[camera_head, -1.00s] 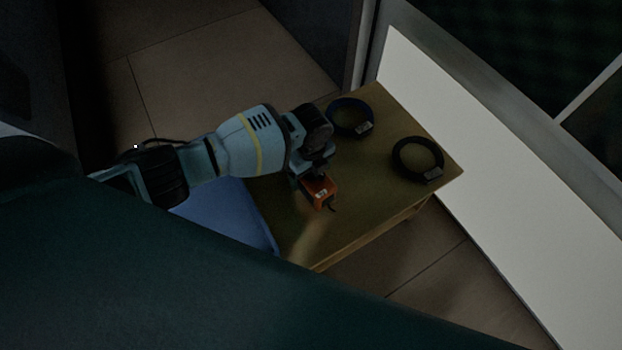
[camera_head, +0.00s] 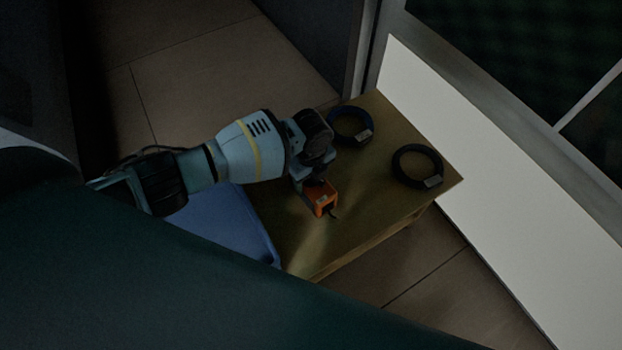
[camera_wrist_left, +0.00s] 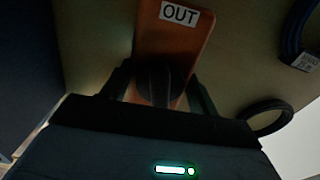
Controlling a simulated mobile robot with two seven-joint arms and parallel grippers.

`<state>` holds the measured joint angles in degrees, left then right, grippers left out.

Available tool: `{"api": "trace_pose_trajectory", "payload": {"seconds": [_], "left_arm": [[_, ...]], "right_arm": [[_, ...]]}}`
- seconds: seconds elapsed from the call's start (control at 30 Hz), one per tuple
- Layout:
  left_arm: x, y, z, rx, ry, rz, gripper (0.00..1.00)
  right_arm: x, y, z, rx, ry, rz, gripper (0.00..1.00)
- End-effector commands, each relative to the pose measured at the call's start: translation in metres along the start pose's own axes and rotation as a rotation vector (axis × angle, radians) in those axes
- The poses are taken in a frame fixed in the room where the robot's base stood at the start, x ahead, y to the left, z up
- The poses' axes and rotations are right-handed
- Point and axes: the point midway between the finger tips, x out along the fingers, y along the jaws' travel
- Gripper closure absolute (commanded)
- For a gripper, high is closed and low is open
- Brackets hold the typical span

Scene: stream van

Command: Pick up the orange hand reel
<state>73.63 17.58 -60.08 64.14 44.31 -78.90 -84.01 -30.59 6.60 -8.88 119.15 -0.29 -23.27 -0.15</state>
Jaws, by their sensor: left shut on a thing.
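The orange hand reel (camera_head: 321,201) is at my left gripper (camera_head: 316,186), over the wooden table. It is a small orange block with a dark part at its end. In the left wrist view the reel (camera_wrist_left: 175,42) carries a white label reading "OUT". The left gripper's two dark fingers (camera_wrist_left: 158,88) stand on either side of a dark rounded part of the reel, shut on it. The gripper hides part of the reel in the head view. I cannot tell whether the reel touches the table. My right gripper is not in view.
Two dark coiled rings, one blue-black (camera_head: 349,125) and one black (camera_head: 417,166), lie on the wooden table (camera_head: 370,205) to the right, each with a small tag. A blue bin or cloth (camera_head: 225,225) is at the left. A white panel (camera_head: 480,180) stands beyond the table.

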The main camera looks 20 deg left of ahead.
Motion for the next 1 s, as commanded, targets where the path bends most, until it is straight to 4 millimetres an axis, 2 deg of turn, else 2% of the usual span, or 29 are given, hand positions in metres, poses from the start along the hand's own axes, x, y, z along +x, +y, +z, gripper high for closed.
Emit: {"api": "trace_pose_trajectory", "payload": {"seconds": [0.2, 0.7, 0.9, 1.0], "left_arm": [[-0.033, -0.002, 0.001, 0.002, -0.002, -0.007, 0.8], [-0.039, 0.025, -0.117, 0.005, 0.003, -0.004, 0.8], [-0.042, 0.031, -0.145, 0.003, 0.002, -0.003, 0.8], [-0.042, 0.033, -0.152, 0.001, 0.0, -0.003, 0.8]], "right_arm": [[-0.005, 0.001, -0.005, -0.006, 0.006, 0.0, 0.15], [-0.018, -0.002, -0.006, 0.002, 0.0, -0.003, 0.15], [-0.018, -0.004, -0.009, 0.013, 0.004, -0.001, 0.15], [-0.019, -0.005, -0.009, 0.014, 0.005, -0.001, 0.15]]}}
